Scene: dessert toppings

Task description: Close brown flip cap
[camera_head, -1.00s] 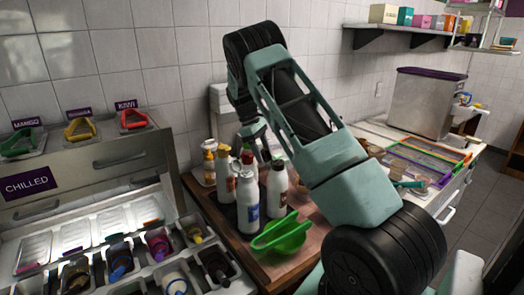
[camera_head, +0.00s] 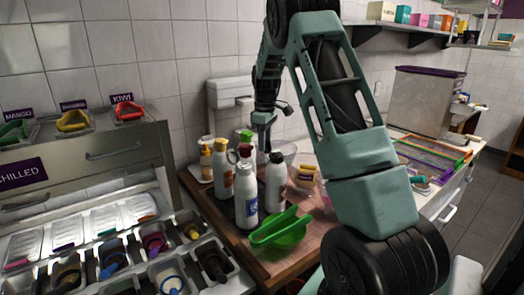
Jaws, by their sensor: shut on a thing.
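Several squeeze bottles stand close together on a dark mat on the wooden counter. The white bottle (camera_head: 275,188) at the right of the group has a dark brown cap (camera_head: 276,158). My gripper (camera_head: 265,145) points down just behind and left of the brown cap. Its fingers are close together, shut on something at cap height. The fingertips are small and partly hidden by the bottles, so whether the cap's lid is up or down cannot be told.
The topping drawer (camera_head: 130,245) is at the left, shelves at upper right.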

